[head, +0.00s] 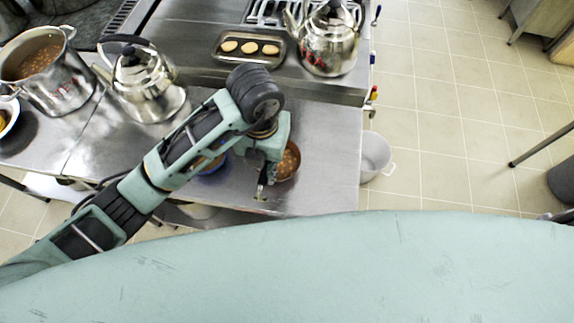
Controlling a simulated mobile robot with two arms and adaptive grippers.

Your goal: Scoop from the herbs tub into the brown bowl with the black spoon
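My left arm reaches in from the left over the steel counter, and its gripper (262,190) points down near the counter's front edge. The fingers are small and partly hidden, so I cannot tell whether they are open or hold anything. A reddish-brown bowl (292,166) with brown contents stands just right of the gripper, partly hidden by it. A blue round container (211,167) shows partly behind my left arm; its contents are hidden. I cannot make out the black spoon or identify the herbs tub. My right gripper is not in view.
A stockpot (62,92) of brown food and a kettle (140,88) stand at left. Another kettle (328,45) and a tray (227,54) of round pale items are at the back. A white bucket (375,155) stands beyond the counter's right edge. Counter (335,140) right of the bowl is clear.

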